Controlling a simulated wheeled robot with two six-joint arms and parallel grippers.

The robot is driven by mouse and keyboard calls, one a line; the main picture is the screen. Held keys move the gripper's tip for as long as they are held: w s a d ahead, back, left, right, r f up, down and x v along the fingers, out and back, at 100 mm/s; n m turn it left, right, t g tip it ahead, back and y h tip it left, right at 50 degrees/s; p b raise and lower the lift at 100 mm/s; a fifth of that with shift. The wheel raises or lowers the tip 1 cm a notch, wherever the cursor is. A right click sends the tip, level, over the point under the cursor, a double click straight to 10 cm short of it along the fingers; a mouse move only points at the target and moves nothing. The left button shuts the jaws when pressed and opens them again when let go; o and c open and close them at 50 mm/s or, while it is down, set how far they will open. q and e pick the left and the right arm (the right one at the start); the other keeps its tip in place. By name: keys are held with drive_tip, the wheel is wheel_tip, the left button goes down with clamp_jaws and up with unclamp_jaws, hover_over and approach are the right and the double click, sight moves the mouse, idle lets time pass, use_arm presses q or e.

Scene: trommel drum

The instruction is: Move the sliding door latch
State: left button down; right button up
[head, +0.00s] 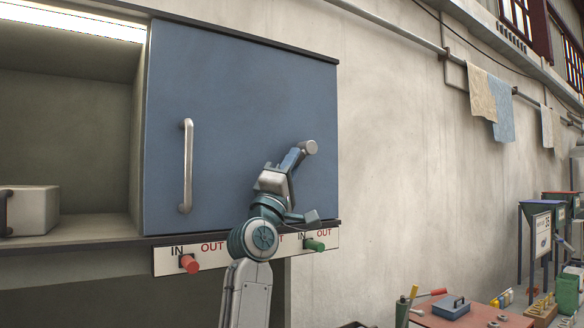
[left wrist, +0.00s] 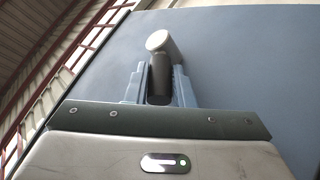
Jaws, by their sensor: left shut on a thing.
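The sliding door (head: 240,90) is a flat blue panel on the right part of a wall cabinet. A short round-ended grey handle, which looks like the latch (head: 308,147), stands out from its right half. My left gripper (head: 295,158) is at this handle, shut on it. In the left wrist view, the handle (left wrist: 158,42) sticks out between the two blue-grey fingers of my left gripper (left wrist: 159,84), with a pale end and a darker shaft. The latch's base on the door is hidden. My right gripper is not in view.
A silver vertical bar handle (head: 187,165) is on the door's left half. Below are a red knob (head: 189,264) and a green knob (head: 314,245) on a strip marked IN and OUT. The left bay is open and holds a pale box (head: 36,209). A red-topped bench (head: 480,315) stands lower right.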

use_arm(q)
drive_tip(key=c, duration=1.3)
unclamp_jaws()
drive_tip(key=shift+o, duration=0.2)
drive_tip(key=shift+f, duration=0.1)
drive_tip(key=b+v, duration=0.5)
drive_tip(key=v, duration=0.5)
drive_tip(key=shift+s+f, duration=0.2)
drive_tip(key=shift+f, duration=0.1)
drive_tip(key=shift+a, duration=0.1)
